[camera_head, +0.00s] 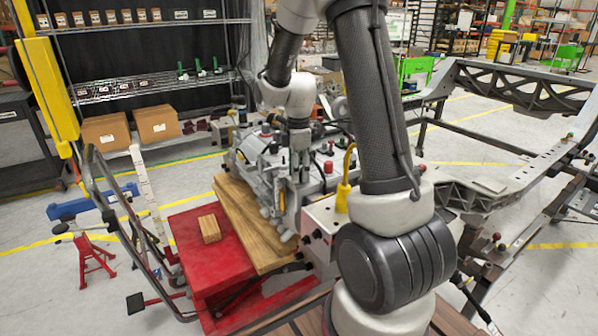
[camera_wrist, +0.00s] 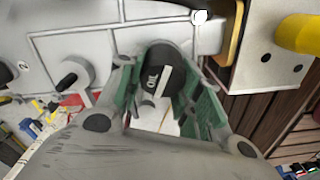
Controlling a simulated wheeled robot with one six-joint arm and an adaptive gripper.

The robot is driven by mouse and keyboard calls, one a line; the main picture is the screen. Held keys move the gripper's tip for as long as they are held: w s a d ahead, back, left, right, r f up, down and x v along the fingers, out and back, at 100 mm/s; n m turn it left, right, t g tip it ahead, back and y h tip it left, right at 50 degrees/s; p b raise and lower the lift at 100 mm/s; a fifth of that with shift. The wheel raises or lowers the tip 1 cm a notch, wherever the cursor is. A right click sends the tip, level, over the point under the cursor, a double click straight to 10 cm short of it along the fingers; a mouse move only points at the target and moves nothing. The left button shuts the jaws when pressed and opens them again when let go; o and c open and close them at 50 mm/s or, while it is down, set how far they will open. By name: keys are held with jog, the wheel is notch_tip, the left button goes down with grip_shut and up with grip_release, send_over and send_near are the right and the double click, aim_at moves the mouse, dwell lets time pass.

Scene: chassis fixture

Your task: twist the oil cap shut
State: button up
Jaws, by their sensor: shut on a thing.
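The oil cap (camera_wrist: 157,75) is round and black, with a raised pale bar and the word OIL on its face. It shows in the wrist view on the grey engine block (camera_wrist: 85,18). My gripper (camera_wrist: 158,90) has its green-padded fingers on both sides of the cap, shut on it. In the head view my gripper (camera_head: 299,160) points down over the engine block (camera_head: 262,158). The cap is hidden there behind the fingers or too small to make out.
The engine rests on wooden boards (camera_head: 245,225) over a red lift table (camera_head: 190,236) with a small wood block (camera_head: 209,229). A grey chassis frame (camera_head: 500,185) stands to the right. A yellow part (camera_wrist: 299,33) and a black knob (camera_wrist: 66,82) flank the cap in the wrist view.

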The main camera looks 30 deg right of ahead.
jog(key=m, duration=0.3)
jog(key=shift+w+d+m, duration=0.1)
jog(key=shift+w+m, duration=0.05)
jog(key=shift+m, duration=0.15)
jog(key=m, duration=0.4)
jog(key=shift+w+d+f, duration=0.1)
jog(key=o, duration=1.3)
jog(key=shift+r, duration=3.55)
